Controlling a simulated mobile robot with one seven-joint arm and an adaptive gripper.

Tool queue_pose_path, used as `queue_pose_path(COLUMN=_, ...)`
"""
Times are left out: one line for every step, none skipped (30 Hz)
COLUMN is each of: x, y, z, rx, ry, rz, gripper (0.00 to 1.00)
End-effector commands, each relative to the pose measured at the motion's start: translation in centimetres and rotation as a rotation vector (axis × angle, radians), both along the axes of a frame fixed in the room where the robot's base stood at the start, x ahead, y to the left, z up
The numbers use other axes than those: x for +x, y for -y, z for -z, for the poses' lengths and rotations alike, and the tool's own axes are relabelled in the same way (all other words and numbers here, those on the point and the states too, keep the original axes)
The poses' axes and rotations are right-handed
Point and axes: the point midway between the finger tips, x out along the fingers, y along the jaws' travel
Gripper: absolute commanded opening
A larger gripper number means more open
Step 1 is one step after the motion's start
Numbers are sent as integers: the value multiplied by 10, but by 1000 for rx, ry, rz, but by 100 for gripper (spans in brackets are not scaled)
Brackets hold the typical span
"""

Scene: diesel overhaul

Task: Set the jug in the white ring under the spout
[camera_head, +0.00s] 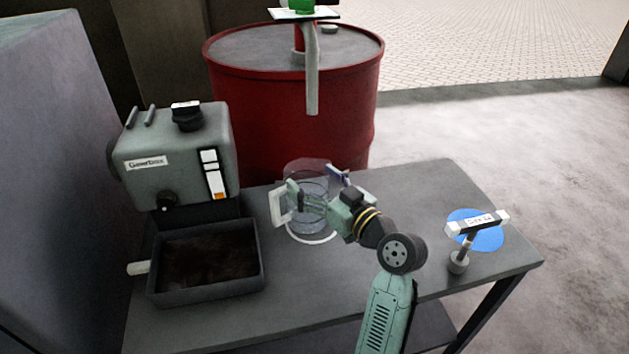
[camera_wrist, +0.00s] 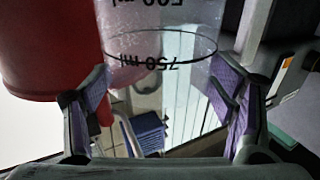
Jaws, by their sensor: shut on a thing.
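The jug (camera_head: 306,220) is clear, with a pale handle at its left. It is upright on or just above the grey table, below the spout (camera_head: 312,85). The white ring (camera_head: 312,241) shows around the front of its base; I cannot tell whether the base touches the table. My gripper (camera_head: 314,182) is shut on the jug, one finger on each side. In the wrist view the jug (camera_wrist: 165,20) fills the space between the purple pads (camera_wrist: 164,105), its 500 ml and 750 ml marks upside down. The far side of the ring is hard to see.
A red drum (camera_head: 290,125) stands behind the table (camera_head: 420,195). The gearbox (camera_head: 180,150) and a dark tray (camera_head: 205,287) are at left. The table between jug and disc is clear.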

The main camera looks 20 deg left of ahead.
Motion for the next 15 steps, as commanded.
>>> queue_pose_path(x=0, y=0, z=1, rx=3, ry=3, rz=0, gripper=16)
queue_pose_path(x=0, y=0, z=1, rx=0, ry=0, rz=0, gripper=79)
queue_pose_path(x=0, y=0, z=1, rx=0, ry=0, rz=0, gripper=81)
queue_pose_path(x=0, y=0, z=1, rx=0, ry=0, rz=0, gripper=83)
queue_pose_path(x=0, y=0, z=1, rx=0, ry=0, rz=0, gripper=85)
queue_pose_path(x=0, y=0, z=1, rx=0, ry=0, rz=0, gripper=88)
queue_pose_path(x=0, y=0, z=1, rx=0, ry=0, rz=0, gripper=90)
queue_pose_path(x=0, y=0, z=1, rx=0, ry=0, rz=0, gripper=92)
queue_pose_path(x=0, y=0, z=1, rx=0, ry=0, rz=0, gripper=95)
queue_pose_path(x=0, y=0, z=1, rx=0, ry=0, rz=0, gripper=97)
queue_pose_path(x=0, y=0, z=1, rx=0, ry=0, rz=0, gripper=97)
queue_pose_path(x=0, y=0, z=1, rx=0, ry=0, rz=0, gripper=97)
queue_pose_path(x=0, y=0, z=1, rx=0, ry=0, rz=0, gripper=97)
queue_pose_path(x=0, y=0, z=1, rx=0, ry=0, rz=0, gripper=97)
queue_pose_path(x=0, y=0, z=1, rx=0, ry=0, rz=0, gripper=97)
